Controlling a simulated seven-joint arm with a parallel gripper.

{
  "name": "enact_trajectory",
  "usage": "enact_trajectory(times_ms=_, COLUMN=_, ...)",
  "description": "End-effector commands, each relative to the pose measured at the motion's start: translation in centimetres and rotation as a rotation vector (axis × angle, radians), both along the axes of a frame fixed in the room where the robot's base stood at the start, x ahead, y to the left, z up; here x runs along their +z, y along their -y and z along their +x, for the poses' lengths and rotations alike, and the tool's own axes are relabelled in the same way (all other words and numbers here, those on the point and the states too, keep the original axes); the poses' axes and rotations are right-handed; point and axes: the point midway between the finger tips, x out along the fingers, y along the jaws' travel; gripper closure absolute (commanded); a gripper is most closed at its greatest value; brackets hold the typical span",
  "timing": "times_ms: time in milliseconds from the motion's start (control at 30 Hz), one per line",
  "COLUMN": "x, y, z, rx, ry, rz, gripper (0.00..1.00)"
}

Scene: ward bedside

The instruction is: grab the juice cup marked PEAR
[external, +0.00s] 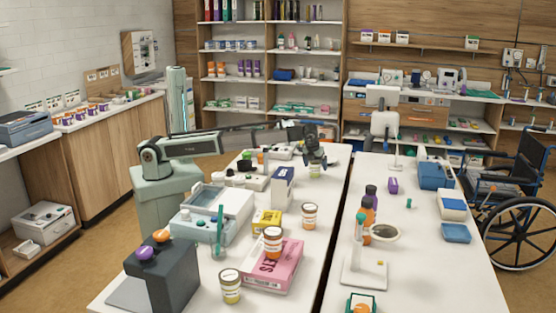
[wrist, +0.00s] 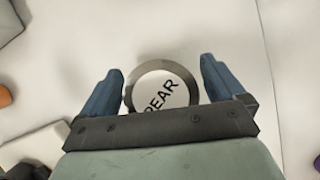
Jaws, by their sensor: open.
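The juice cup marked PEAR (wrist: 160,90) shows from above in the wrist view, a round lid with a dark rim and black letters. It stands between the two fingers of my gripper (wrist: 160,85), which are open with a small gap on either side of it. My palm edge hides the lower part of the lid. In the external view my gripper (external: 315,162) is over the far part of the near table, with the pale cup (external: 315,171) just below it, partly hidden by the fingers.
Other labelled cups (external: 309,216) stand nearer on the same table, one (external: 273,241) on a pink box (external: 268,268). A blue and white upright box (external: 282,187) stands left of my gripper. A dark gap (external: 338,220) separates the two tables.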

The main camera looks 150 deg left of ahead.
Motion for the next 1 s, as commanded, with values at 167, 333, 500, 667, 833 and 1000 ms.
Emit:
enact_trajectory(times_ms=167, x=0.05, y=0.01, z=0.03, rx=0.0, ry=0.0, rz=0.0, gripper=0.1)
enact_trajectory(times_ms=333, x=0.06, y=0.01, z=0.03, rx=0.0, ry=0.0, rz=0.0, gripper=0.27)
enact_trajectory(times_ms=500, x=0.07, y=0.02, z=0.03, rx=0.0, ry=0.0, rz=0.0, gripper=0.43)
enact_trajectory(times_ms=667, x=0.07, y=0.03, z=0.03, rx=0.0, ry=0.0, rz=0.0, gripper=0.58)
enact_trajectory(times_ms=833, x=0.1, y=0.01, z=0.03, rx=0.0, ry=0.0, rz=0.001, gripper=0.69)
enact_trajectory(times_ms=1000, x=0.15, y=0.01, z=0.04, rx=0.0, ry=0.0, rz=0.001, gripper=0.69)
